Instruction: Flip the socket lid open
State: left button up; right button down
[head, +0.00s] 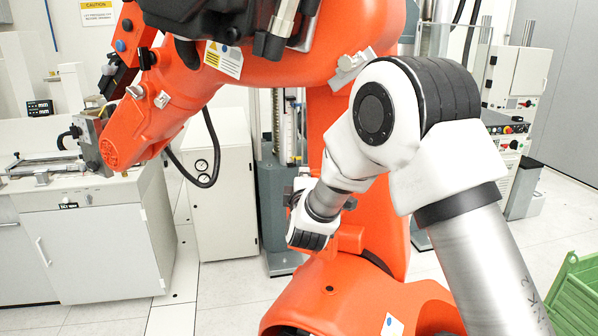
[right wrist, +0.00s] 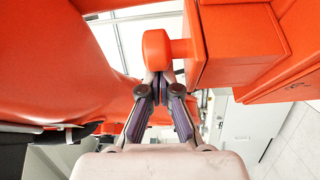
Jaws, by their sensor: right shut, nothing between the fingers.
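In the right wrist view my right gripper (right wrist: 160,88) is shut, with its fingertips together and nothing between them. The tips are just below an orange rounded knob (right wrist: 157,48), which joins an orange box-shaped part (right wrist: 238,45) on the right. This looks like the socket and its lid, but I cannot tell lid from body or whether it is open. Whether the fingertips touch the knob is unclear. In the head view my right arm reaches to the orange robot's base, and its fingers are hidden there. My left gripper is not in view.
A large orange industrial robot (head: 290,68) fills the middle, its arm reaching left over a white workbench (head: 95,245). A white cabinet (head: 222,185) stands behind. A green crate (head: 575,295) is at lower right. Orange surfaces closely surround my right gripper.

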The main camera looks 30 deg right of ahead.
jog(key=shift+s, duration=0.1)
jog(key=s+d, duration=0.1)
jog(key=s, duration=0.1)
jog(key=s+d, duration=0.1)
jog(key=s+d+b, duration=0.1)
jog(key=s, duration=0.1)
jog(key=shift+s+d+r, duration=0.1)
jog(key=shift+s+d, duration=0.2)
jog(key=shift+s, duration=0.05)
jog(key=shift+w+a, duration=0.1)
jog(key=shift+a, duration=0.05)
